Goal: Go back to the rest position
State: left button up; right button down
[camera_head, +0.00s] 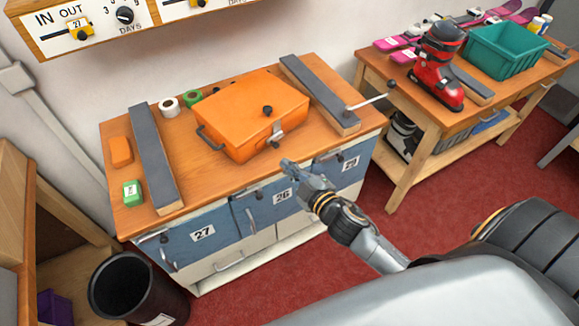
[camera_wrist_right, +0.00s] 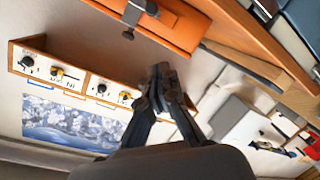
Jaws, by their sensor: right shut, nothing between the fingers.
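My right gripper (camera_head: 290,168) is shut and empty. It hangs in front of the wooden bench, just to the right of and below the orange case in the head view. In the right wrist view its dark fingers (camera_wrist_right: 163,75) are together, with nothing between them. The orange case (camera_head: 245,108) lies closed on the bench (camera_head: 205,190), with a latch and a dark knob on it; its edge also shows in the right wrist view (camera_wrist_right: 185,30). My left gripper is not in view.
Two grey-topped bars (camera_head: 155,160) (camera_head: 318,93) flank the case. Drawers (camera_head: 205,238) with handles face the front. A black bin (camera_head: 125,285) stands at the lower left. A second bench (camera_head: 440,125) holds a red ski boot (camera_head: 437,70) and a green crate (camera_head: 505,55). Red floor is free between.

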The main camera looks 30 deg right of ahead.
dwell(0.3)
jog(key=s+d+f+m+g+h+b, duration=0.15)
jog(key=s+f, duration=0.25)
jog(key=f, duration=0.7)
jog(key=s+d+f+m+g, duration=0.1)
jog(key=s+f+m+g, duration=0.3)
jog(key=f, duration=0.7)
jog(key=s+d+f+n+g+h+b, duration=0.15)
jog(key=s+f, duration=0.35)
jog(key=f, duration=0.6)
jog(key=s+a+f+m+g, duration=0.1)
jog(key=s+f+g, duration=0.1)
jog(key=s+f, duration=0.4)
jog(key=s+a+f+m+g+b, duration=0.1)
jog(key=s+f+g, duration=0.2)
jog(key=s, duration=1)
jog(key=s+a+f+m+g+y+b, duration=0.1)
jog(key=s+f+m+g, duration=0.1)
jog(key=s+f, duration=0.7)
jog(key=shift+s+a+g, duration=0.15)
jog(key=shift+a+g, duration=0.05)
jog(key=shift+g, duration=0.2)
